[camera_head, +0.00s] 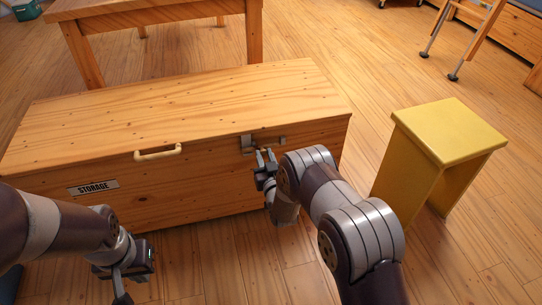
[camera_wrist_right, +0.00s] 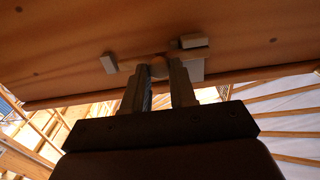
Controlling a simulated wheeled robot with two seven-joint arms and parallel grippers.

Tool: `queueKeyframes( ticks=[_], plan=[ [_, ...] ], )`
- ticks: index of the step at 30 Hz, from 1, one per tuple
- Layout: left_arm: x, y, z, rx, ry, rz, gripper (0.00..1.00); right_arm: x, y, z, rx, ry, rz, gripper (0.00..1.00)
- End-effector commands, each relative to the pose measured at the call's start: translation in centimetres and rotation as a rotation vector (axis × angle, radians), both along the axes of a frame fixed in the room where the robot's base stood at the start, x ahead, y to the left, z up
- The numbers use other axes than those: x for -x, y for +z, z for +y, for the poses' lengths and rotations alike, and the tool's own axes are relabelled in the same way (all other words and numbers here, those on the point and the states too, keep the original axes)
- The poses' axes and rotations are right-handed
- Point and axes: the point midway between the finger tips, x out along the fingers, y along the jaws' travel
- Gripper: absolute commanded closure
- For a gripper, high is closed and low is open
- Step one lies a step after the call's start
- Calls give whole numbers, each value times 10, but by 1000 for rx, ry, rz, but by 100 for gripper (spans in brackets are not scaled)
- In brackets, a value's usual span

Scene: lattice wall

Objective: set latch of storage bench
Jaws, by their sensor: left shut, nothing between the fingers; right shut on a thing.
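The wooden storage bench (camera_head: 225,185) has its lid down, with a pale handle (camera_head: 158,153) and a STORAGE label on its front. A grey metal latch (camera_head: 247,143) sits at the front, right of the handle, below the lid edge. The right wrist view also shows the latch (camera_wrist_right: 190,72), with a bar and small blocks. My right gripper (camera_head: 265,160) is at the latch; in the wrist view its fingers (camera_wrist_right: 160,75) are shut on a small rounded part of the latch, mostly hidden between them. My left gripper (camera_head: 122,285) is shut and empty, low in front of the bench.
A yellow stool (camera_head: 450,135) stands right of the bench. A wooden table (camera_head: 150,12) stands behind it. A chair or frame with dark-tipped legs (camera_head: 465,40) is at the upper right. Open plank floor (camera_head: 220,265) lies between my arms.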

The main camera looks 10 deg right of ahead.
Motion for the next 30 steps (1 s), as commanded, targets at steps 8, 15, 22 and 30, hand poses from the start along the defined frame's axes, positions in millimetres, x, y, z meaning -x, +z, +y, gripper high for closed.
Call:
queueKeyframes(
  ticks=[8, 15, 22, 30],
  plan=[
    [0, 0, 0, 0, 0, 0, 100, 1, -1, 3, 1, 9, 2, 50],
    [0, 1, 0, 0, 0, 0, 100, 2, 0, 2, 1, 7, 2, 50],
    [0, 31, 0, 0, 0, 0, 100, 44, 6, 1, 2, 8, 7, 50],
    [0, 58, 0, 0, 0, 0, 100, 110, 3, -1, 1, 9, 5, 50]
  ],
)
